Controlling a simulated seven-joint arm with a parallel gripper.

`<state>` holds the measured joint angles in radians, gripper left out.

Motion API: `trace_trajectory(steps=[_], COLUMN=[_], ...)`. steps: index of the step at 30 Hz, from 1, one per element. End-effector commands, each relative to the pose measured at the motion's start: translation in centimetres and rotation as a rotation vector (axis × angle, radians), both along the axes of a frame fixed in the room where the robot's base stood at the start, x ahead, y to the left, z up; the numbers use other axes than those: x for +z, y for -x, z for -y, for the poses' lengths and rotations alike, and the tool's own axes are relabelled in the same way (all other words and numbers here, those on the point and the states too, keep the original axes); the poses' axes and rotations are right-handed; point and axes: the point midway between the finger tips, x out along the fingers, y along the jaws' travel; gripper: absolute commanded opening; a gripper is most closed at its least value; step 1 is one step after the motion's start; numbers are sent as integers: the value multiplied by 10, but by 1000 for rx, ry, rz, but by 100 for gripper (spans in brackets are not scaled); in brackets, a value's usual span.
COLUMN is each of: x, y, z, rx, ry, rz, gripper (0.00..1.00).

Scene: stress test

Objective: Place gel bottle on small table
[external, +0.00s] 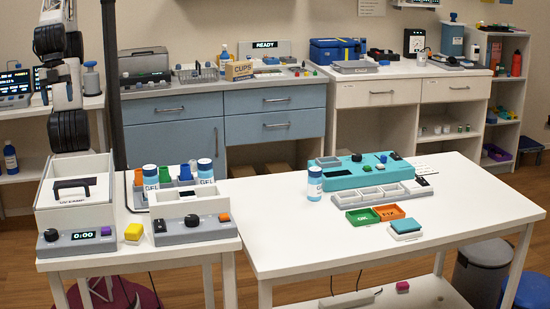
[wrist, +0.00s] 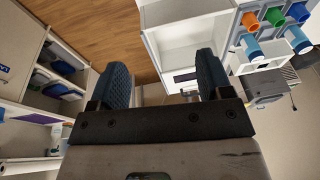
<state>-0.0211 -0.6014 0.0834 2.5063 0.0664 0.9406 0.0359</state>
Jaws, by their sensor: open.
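One (external: 151,177) and another (external: 205,171) are at the rack on the small white table (external: 215,246) at left. A third gel bottle (external: 315,184) stands upright on the larger table (external: 285,235), left of a teal device.
An open white box (external: 75,212) with a dark handle fills the small table's left. A dark pole (external: 113,85) rises behind. The large table's left front is clear.

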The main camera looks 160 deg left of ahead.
Motion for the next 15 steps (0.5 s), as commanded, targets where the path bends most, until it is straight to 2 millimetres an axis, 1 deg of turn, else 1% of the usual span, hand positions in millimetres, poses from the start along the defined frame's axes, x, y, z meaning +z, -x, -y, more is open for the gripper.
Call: trace_trajectory(steps=[5, 11, 15], x=[-2, -5, -8], y=[-26, -61, -84], z=[-35, -89, -129], rx=[-31, -89, -136], ry=[-116, -277, -384], rz=[-44, -118, -178], gripper=[72, 72, 72])
